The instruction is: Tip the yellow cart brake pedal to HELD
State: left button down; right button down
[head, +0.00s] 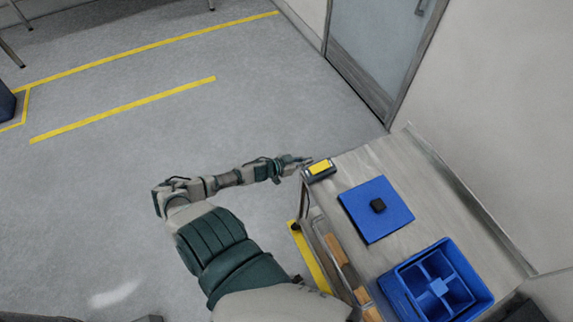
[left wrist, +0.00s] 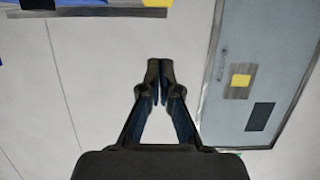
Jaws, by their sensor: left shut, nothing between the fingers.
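The yellow brake pedal (head: 320,167) sits in a dark housing at the far left corner of the cart top (head: 355,165). Its tilt is too small to read. My left gripper (head: 306,161) is just beside the pedal's far left end in the head view; I cannot tell whether it touches. In the left wrist view its fingers (left wrist: 160,68) are together and empty. A yellow patch (left wrist: 156,3), likely the pedal, shows at the top edge of that view, away from the fingertips. My right gripper is not in view.
A blue square plate (head: 368,220) with a black knob and a blue divided bin (head: 440,285) stand on the cart. A raised rail (head: 465,195) runs along its wall side. A grey door (head: 385,45) stands beyond. The floor to the left is open.

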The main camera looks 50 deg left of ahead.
pick_arm(q)
jog(key=s+a, duration=0.2)
jog(key=s, duration=0.6)
jog(key=shift+s+r, duration=0.2)
jog(key=shift+s, duration=0.05)
jog(key=shift+a, duration=0.15)
jog(key=shift+f, duration=0.1)
